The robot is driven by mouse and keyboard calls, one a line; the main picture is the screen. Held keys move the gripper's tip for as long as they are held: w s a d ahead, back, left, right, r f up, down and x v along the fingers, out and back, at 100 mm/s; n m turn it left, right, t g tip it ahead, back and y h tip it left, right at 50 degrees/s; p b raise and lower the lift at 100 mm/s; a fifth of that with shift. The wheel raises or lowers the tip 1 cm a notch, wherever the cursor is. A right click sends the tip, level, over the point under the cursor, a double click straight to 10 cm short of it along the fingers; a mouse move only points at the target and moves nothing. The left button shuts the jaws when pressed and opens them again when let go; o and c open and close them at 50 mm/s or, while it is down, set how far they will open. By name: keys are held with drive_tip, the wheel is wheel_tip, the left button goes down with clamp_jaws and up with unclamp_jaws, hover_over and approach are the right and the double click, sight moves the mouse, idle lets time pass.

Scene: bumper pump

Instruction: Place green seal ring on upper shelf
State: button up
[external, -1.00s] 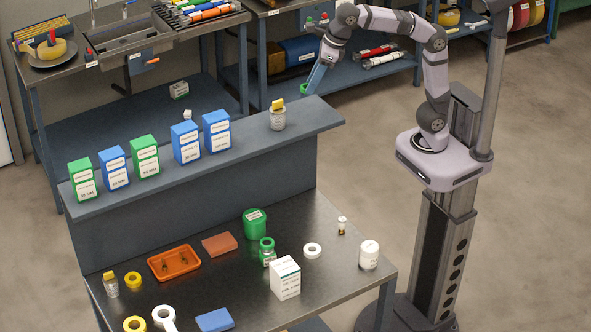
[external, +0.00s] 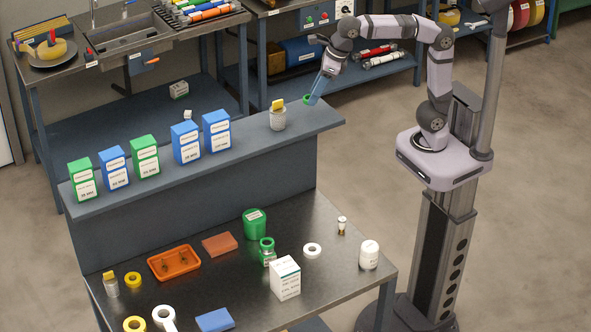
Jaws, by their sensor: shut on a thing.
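A small green seal ring (external: 307,99) is held at the tips of my gripper (external: 313,97), which is shut on it. The ring is at the right end of the grey upper shelf (external: 262,150), at or just above its surface; I cannot tell whether it touches. A white jar with a yellow top (external: 278,116) stands on the shelf just left of the ring.
Several blue and green boxes (external: 187,142) stand along the shelf's left and middle. The lower bench (external: 215,285) holds an orange tray (external: 173,262), a green jar (external: 267,252), a white box (external: 285,278) and rings. The shelf's right end beyond the jar is clear.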

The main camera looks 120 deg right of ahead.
drive_tip(key=shift+f+p, duration=0.3)
drive_tip(key=shift+f, duration=1.8)
drive_tip(key=shift+f, duration=0.15)
drive_tip(key=o, duration=1)
drive_tip(key=shift+s+a+r, duration=0.1)
drive_tip(key=shift+r, duration=0.65)
drive_tip(key=b+v, duration=0.1)
drive_tip(key=v, duration=1)
drive_tip(key=shift+a+f, duration=0.1)
drive_tip(key=shift+f, duration=0.1)
